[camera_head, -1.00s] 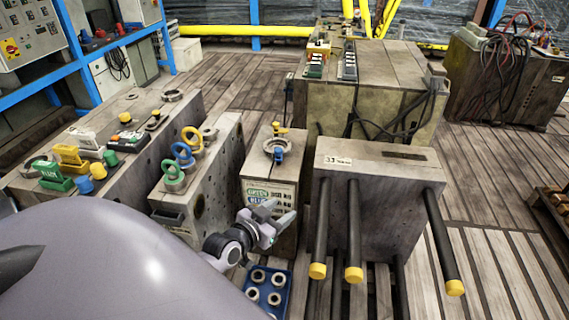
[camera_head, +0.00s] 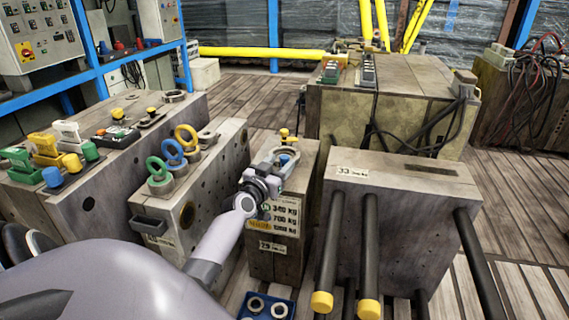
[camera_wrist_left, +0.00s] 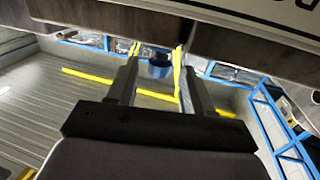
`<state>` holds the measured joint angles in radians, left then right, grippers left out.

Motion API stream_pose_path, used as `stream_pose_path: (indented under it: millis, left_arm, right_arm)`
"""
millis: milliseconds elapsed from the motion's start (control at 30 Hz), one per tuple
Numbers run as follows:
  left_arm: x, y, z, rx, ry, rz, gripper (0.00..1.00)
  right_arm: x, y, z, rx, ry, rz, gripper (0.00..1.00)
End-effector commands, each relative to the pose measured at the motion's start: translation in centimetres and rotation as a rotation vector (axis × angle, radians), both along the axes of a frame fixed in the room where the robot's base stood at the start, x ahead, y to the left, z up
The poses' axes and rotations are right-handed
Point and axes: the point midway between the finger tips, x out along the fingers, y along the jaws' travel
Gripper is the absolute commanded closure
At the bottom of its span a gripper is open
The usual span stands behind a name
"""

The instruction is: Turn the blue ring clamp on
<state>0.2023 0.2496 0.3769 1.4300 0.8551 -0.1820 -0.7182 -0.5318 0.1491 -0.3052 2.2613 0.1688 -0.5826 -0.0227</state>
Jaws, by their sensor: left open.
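A grey metal ring clamp (camera_head: 295,157) sits on top of the narrow middle block (camera_head: 310,165). Its blue part (camera_head: 288,156) is at the front of the ring, partly covered by my left gripper (camera_head: 279,160). The left gripper is open at the front top edge of that block. In the left wrist view the blue part (camera_wrist_left: 160,68) shows between the two spread fingers (camera_wrist_left: 158,72). I cannot tell whether either finger touches it. My right gripper is not in view.
A block with green, blue and yellow rings (camera_head: 173,152) stands close on the left. A block marked 33 (camera_head: 400,178), with black yellow-capped rods, stands close on the right. A yellow knob (camera_head: 284,133) is behind the clamp. A blue tray (camera_head: 248,303) lies below.

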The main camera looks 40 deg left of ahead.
Motion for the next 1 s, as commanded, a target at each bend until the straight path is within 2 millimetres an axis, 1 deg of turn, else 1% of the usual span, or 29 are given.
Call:
stream_pose_path:
  millis: [33,100,300,667,700,767,800,833,867,1000]
  left_arm:
    - [0.7,0.2,-0.1,0.0,-0.001,0.0,0.49]
    - [1.4,0.4,-0.2,-0.001,0.0,-0.001,0.49]
    - [2.8,0.8,-0.1,0.0,0.001,-0.001,0.49]
    - [3.1,0.8,0.0,0.001,0.001,-0.001,0.49]
    - [3.1,0.8,0.0,0.001,0.001,-0.001,0.56]
    - [3.1,0.8,0.0,0.001,0.001,-0.001,0.75]
    - [3.1,0.8,0.0,0.001,0.001,-0.001,0.88]
    - [3.1,0.9,0.0,0.001,0.001,-0.001,0.98]
    - [3.1,0.9,0.0,0.001,0.001,-0.001,1.0]
    - [3.1,0.9,0.1,-0.001,0.002,0.004,1.0]
  right_arm:
    - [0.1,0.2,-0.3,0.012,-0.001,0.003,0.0]
    - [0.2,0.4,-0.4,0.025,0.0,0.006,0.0]
    - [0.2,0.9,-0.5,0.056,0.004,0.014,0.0]
    - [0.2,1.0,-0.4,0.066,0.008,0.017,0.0]
    - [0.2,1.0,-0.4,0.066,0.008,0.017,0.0]
    - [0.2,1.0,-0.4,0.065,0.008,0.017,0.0]
    - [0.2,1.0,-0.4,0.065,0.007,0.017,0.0]
    - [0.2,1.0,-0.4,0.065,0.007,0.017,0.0]
    - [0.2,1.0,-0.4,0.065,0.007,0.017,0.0]
    - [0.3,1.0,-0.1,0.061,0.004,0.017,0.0]
